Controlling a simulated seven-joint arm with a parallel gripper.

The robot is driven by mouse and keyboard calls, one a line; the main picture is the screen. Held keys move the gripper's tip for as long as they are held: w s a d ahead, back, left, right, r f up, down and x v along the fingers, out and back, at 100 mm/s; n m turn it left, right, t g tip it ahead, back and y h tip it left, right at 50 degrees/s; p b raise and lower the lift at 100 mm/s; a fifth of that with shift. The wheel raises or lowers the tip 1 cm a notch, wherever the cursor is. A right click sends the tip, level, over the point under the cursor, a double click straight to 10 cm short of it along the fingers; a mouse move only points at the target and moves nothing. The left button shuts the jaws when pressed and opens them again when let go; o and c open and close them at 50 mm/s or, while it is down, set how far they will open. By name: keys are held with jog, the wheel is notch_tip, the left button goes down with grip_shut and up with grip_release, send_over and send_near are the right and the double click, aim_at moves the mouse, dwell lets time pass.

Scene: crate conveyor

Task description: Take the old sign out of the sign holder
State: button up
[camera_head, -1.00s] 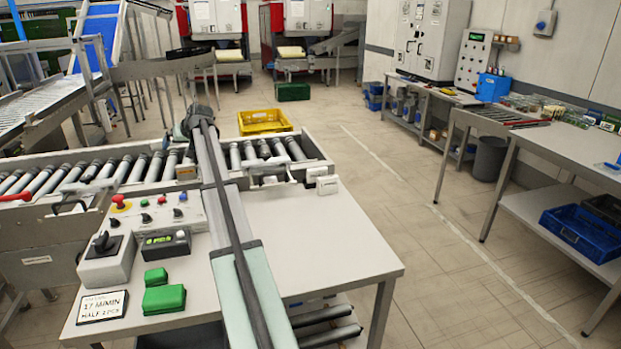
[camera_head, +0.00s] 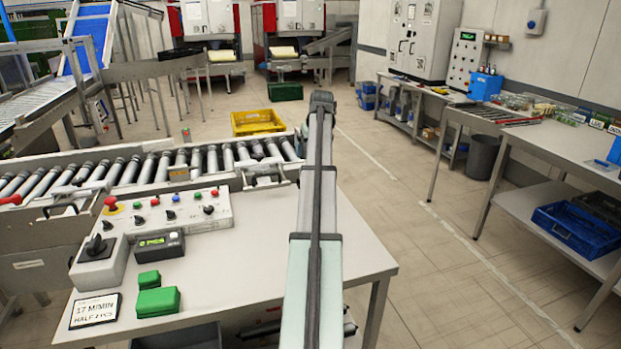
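A flat sign (camera_head: 95,311) reading "17 M/MIN" and "HALF PCS" lies at the front left corner of the grey table (camera_head: 240,272). I cannot tell a sign holder with another sign in it. A small white upright piece seen earlier at the table's back edge is now behind my arm. My arm runs from the bottom of the view up past the table to a dark joint at its far end. My gripper is not visible, so its fingers and anything in them cannot be seen.
A control panel (camera_head: 190,222) with knobs, a display box (camera_head: 160,246) and green blocks (camera_head: 158,301) stand on the table's left. A roller conveyor (camera_head: 140,168) runs behind it. A yellow crate (camera_head: 258,122) is beyond. The floor to the right is open, up to a workbench (camera_head: 555,150).

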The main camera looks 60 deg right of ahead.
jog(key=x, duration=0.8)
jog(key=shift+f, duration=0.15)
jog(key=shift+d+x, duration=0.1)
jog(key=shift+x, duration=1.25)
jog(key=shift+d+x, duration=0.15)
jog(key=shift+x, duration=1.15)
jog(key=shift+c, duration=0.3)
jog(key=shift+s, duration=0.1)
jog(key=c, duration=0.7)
